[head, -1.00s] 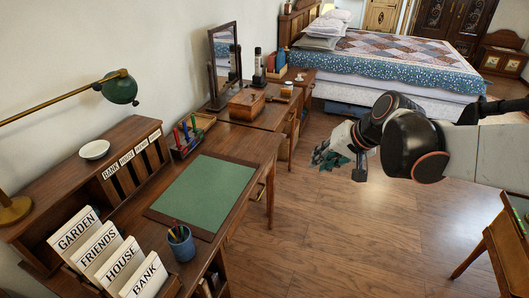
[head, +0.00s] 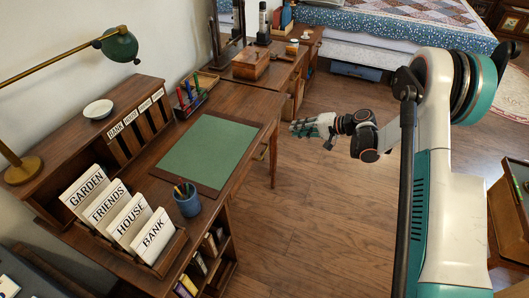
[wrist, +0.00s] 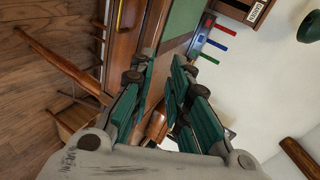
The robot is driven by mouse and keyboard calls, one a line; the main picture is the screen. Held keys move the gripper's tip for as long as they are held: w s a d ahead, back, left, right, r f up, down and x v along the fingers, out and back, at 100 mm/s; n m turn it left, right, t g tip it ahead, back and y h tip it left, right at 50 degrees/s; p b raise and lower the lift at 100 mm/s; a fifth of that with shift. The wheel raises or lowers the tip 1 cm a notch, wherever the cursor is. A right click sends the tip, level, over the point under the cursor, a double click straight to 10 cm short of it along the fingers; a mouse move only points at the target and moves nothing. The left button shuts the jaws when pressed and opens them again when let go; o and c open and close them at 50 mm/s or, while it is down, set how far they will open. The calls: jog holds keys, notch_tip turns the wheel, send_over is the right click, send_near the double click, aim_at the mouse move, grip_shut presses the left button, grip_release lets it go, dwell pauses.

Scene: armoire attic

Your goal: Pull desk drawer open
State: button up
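The wooden desk (head: 262,103) with a green mat (head: 208,150) stands left of my gripper in the head view. Its drawer front is seen edge-on there, with a small brass handle (head: 262,155) faintly showing. My gripper (head: 296,128) is in front of the desk's right end, apart from it. In the wrist view the desk's wooden front (wrist: 126,42) runs up beyond the fingers, with a metal handle (wrist: 119,14) near the top edge. My gripper (wrist: 165,72) is open, its green-padded fingers spread with nothing seen held between them. The drawer looks shut, though its front is poorly visible.
A pencil cup (head: 187,200) and a letter rack (head: 165,252) stand on the desk's near part. A second table with a wooden box (head: 251,62) adjoins the far end. A bed (head: 400,45) is at the back. The floor (head: 320,220) before the desk is clear.

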aim_at(265, 151)
notch_tip(265, 151, down, 13)
jog(key=s+y, duration=0.1)
jog(key=y, duration=0.2)
jog(key=shift+s+b+x, duration=0.15)
jog(key=shift+b+x, duration=0.45)
jog(key=shift+x, duration=1.75)
jog(key=shift+s+b+x, duration=0.15)
jog(key=shift+b+x, duration=0.5)
jog(key=shift+x, duration=1.7)
jog(key=shift+s+b+x, duration=0.15)
jog(key=shift+b+x, duration=0.45)
jog(key=shift+x, duration=1.75)
jog(key=shift+f, duration=0.15)
jog(key=shift+c, duration=0.3)
jog(key=shift+a, duration=0.1)
grip_shut()
